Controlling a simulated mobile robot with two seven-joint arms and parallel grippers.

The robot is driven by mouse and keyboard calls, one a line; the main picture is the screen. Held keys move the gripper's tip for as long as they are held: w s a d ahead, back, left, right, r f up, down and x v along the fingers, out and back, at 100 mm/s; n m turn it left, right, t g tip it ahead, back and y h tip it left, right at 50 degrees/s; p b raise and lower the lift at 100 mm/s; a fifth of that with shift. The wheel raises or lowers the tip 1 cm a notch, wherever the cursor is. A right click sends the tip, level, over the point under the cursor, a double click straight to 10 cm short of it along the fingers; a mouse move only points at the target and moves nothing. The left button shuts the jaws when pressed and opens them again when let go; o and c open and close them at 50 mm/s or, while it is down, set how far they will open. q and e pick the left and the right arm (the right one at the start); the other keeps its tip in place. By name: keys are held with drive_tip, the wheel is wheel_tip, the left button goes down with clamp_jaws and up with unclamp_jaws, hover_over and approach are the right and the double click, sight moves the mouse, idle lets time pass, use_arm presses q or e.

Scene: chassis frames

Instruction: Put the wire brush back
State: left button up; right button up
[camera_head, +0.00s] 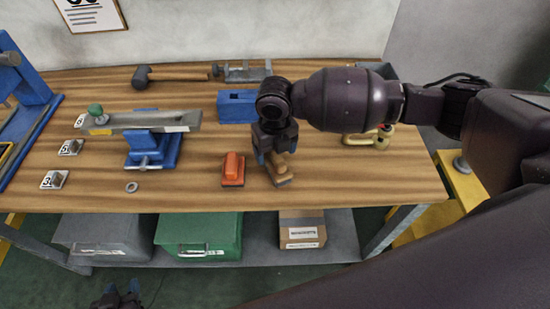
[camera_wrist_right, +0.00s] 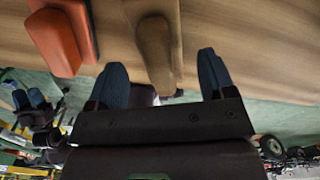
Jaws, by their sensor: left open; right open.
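The wire brush (camera_head: 283,180), with a brown wooden handle, lies on the wooden workbench at the front middle, partly hidden by my right gripper. My right gripper (camera_head: 268,158) points down over it and is open. In the right wrist view the brush handle (camera_wrist_right: 154,52) reaches toward the gap between the two open blue fingertips (camera_wrist_right: 162,80); I cannot tell whether they touch it. My left gripper (camera_head: 121,296) is open and empty, low in front of the bench at the bottom edge.
An orange-red block-like tool (camera_head: 233,169) lies just left of the brush. A blue box (camera_head: 236,106), a hammer (camera_head: 170,74), a blue vise (camera_head: 152,148) and a brass-coloured part (camera_head: 368,138) are on the bench. Bins (camera_head: 198,235) stand below.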

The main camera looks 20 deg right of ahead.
use_arm(q)
drive_tip(key=shift+w+r, duration=0.2)
drive_tip(key=shift+r, duration=0.1)
use_arm(e)
wheel_tip(320, 180, up, 7)
drive_tip(key=shift+r, duration=0.15)
use_arm(q)
drive_tip(key=shift+s, duration=0.1)
